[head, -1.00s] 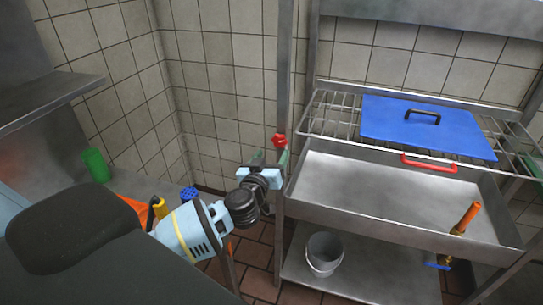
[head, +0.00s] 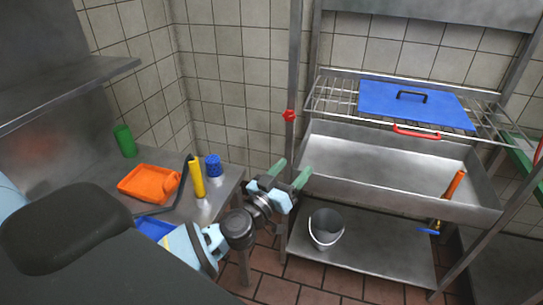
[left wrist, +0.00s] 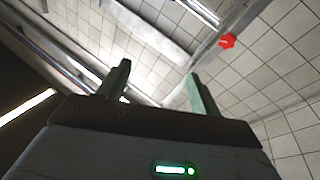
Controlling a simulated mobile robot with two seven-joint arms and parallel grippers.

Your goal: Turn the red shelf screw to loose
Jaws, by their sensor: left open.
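The red shelf screw (head: 290,115) is a small red knob on the upright metal post at the left of the sink shelf. It also shows in the left wrist view (left wrist: 227,41), up and to the right of the fingers. My left gripper (head: 290,170) is open and empty, with its two green fingers apart. It is below the screw in the head view and does not touch it. In the left wrist view the fingers (left wrist: 157,82) point up with a clear gap. My right gripper is not in view.
A wire rack (head: 340,99) holds a blue lid (head: 400,112) above a metal sink (head: 365,160). A grey bucket (head: 325,228) stands on the lower shelf. On the left counter are an orange tray (head: 135,185), a yellow bottle (head: 197,178), a blue container (head: 213,166) and a green cup (head: 125,141).

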